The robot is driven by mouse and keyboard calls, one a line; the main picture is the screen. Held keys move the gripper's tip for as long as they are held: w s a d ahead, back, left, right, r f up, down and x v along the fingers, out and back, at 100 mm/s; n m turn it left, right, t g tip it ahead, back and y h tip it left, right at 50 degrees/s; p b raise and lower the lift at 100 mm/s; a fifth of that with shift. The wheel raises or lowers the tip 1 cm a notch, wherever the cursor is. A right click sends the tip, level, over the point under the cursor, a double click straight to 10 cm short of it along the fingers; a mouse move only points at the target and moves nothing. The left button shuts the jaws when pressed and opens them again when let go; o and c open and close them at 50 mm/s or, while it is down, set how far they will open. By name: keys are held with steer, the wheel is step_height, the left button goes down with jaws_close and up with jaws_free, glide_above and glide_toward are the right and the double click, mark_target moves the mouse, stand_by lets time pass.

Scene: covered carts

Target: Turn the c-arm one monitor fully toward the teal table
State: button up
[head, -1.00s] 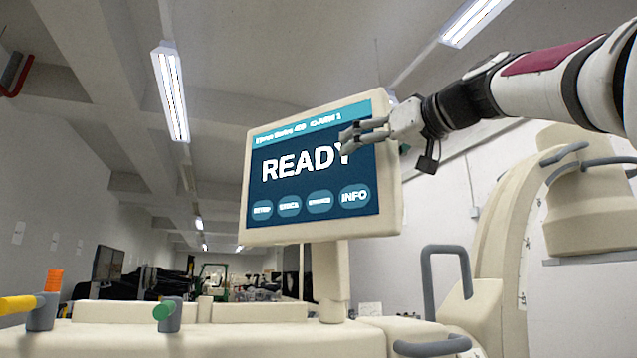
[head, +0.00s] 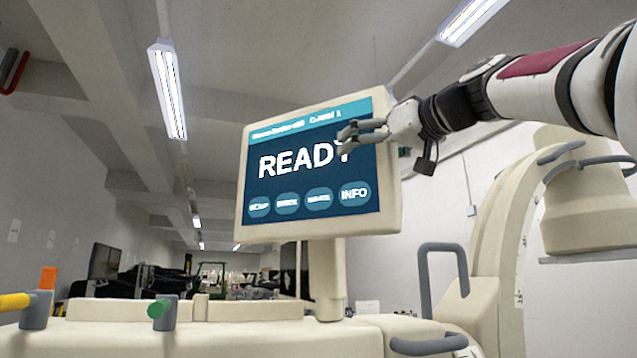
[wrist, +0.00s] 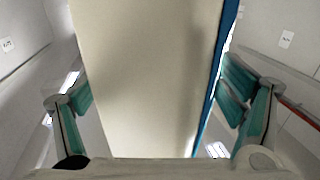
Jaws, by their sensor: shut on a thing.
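The C-arm one monitor (head: 318,223) has a cream frame and a dark blue screen reading "READY", with a header strip and several round buttons. It stands upright on a cream post, its screen facing toward the camera and a little to the left. My gripper (head: 366,134) is at its upper right edge, with fingers in front of the screen. In the wrist view, the monitor's cream edge (wrist: 145,70) lies between the two teal-padded fingers (wrist: 160,100), with the blue screen side at right. My gripper is shut on this edge. The teal table is not in view.
The monitor's post rises from a cream cart (head: 200,340) with grey handles (head: 445,285). A large cream C-shaped arm (head: 505,265) stands at the right. An orange-topped post (head: 47,280) and a green knob (head: 158,308) are at the lower left.

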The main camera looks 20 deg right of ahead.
mark_target(396, 146)
steer(key=shift+d+f, duration=0.15)
steer(key=shift+d, duration=0.05)
steer(key=shift+s+d, duration=2)
steer(key=shift+s, duration=0.1)
steer(key=s+d+p, duration=0.2)
steer(key=s+d, duration=0.4)
steer(key=d, duration=0.1)
steer(key=shift+s+p, duration=0.4)
steer(key=v, duration=1.2)
steer(key=shift+c, duration=0.5)
